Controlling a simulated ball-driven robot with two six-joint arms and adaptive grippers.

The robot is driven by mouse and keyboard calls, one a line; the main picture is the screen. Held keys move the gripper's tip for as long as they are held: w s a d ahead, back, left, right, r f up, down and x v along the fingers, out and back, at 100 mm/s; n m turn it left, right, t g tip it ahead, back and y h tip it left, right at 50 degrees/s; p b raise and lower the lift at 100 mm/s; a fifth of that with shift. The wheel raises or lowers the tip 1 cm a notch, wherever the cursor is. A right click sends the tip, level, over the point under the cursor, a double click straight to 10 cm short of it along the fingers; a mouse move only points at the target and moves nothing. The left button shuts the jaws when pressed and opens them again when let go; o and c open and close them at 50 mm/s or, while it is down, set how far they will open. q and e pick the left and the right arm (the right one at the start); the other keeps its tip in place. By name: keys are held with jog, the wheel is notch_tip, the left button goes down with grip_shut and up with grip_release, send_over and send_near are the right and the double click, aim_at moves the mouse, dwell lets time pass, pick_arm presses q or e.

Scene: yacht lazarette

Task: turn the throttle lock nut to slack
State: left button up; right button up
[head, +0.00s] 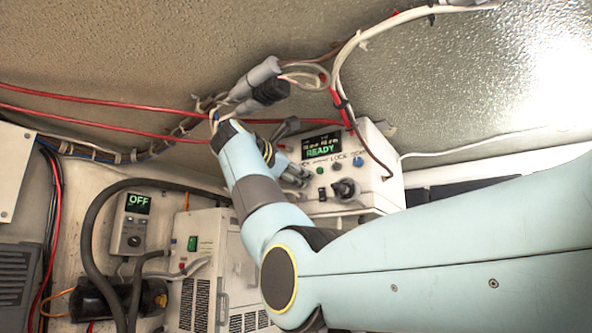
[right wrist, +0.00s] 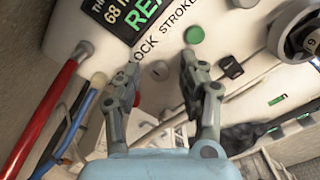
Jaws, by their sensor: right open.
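The white control box (head: 382,172) with a lit READY display (head: 321,146) is on the wall in the middle of the head view. Its front has small buttons, a label reading LOCK and a dark round knob (head: 345,190), which also shows at the upper right of the right wrist view (right wrist: 300,35). I cannot tell which part is the throttle lock nut. My right gripper (head: 300,175) is at the box's left front. My left gripper is not in view.
Red cables (head: 90,115) run along the wall, and a red cable (right wrist: 45,115) lies close left of the fingers. A grey connector (head: 258,77) hangs above the box. A unit reading OFF (head: 131,225) and a vented case (head: 200,262) stand at lower left.

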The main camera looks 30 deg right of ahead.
jog(key=shift+c, duration=0.2)
grip_shut()
jog(key=shift+r+n+p, duration=0.1)
jog(key=shift+n+p, duration=2.45)
jog(key=shift+n, duration=7.55)
jog(key=shift+o, duration=0.2)
grip_release()
